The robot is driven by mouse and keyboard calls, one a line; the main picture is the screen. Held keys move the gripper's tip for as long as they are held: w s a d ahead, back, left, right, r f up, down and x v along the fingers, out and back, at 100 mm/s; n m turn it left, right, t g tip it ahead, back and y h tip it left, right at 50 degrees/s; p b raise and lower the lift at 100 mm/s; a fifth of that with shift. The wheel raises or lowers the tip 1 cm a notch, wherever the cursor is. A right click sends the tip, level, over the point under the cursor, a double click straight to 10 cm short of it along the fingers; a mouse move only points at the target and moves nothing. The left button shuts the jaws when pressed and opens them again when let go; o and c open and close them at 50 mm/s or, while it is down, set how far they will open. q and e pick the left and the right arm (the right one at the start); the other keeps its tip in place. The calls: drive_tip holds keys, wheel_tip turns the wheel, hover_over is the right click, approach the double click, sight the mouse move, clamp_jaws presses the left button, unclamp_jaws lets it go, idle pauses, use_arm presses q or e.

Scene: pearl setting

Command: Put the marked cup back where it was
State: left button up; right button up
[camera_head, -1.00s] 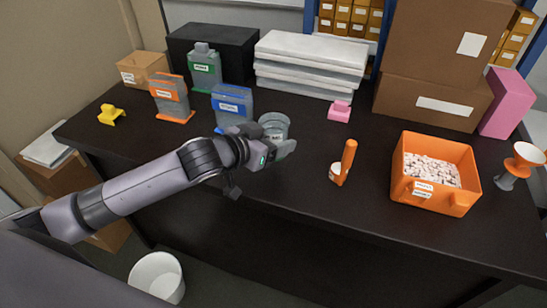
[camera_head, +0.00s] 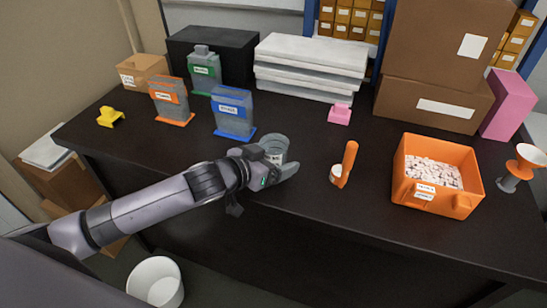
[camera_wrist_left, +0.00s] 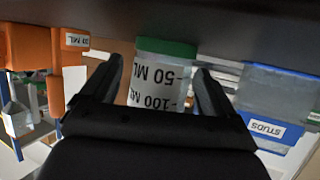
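The marked cup (camera_head: 274,146) is clear, with black marks, at my left gripper (camera_head: 282,172) near the middle of the table's front part. In the left wrist view the picture is upside down. There the cup (camera_wrist_left: 158,88) shows "50 ML" and "100 ML" and a green band at its table end. My right gripper is not in view.
On the dark table (camera_head: 290,195) an orange-handled scoop (camera_head: 346,165) stands to the cup's right, then an orange bin (camera_head: 435,180) of pale pieces. Blue (camera_head: 233,110), orange (camera_head: 170,100) and green (camera_head: 204,70) labelled containers stand behind left.

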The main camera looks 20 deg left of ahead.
use_arm(q)
drive_tip(key=shift+r, duration=0.15)
drive_tip(key=v, duration=1.2)
drive_tip(key=shift+p, duration=0.35)
drive_tip(key=s+a+f+n+g+y, duration=0.1)
drive_tip(key=s+f+n+g+y, duration=0.15)
drive_tip(key=s+f+g, duration=0.6)
drive_tip(key=s+a+f+n+g+y, duration=0.1)
drive_tip(key=s+a+f+y, duration=0.2)
drive_tip(key=s, duration=1)
drive_tip(key=w+d+f+m+t+h+p, duration=0.1)
drive_tip(key=w+d+f+t+h+p, duration=0.1)
drive_tip(key=w+d+f+t+p, duration=0.2)
drive_tip(key=shift+w+t+p, duration=1.1)
drive_tip(key=shift+w+t, duration=0.4)
drive_tip(key=shift+t, duration=0.25)
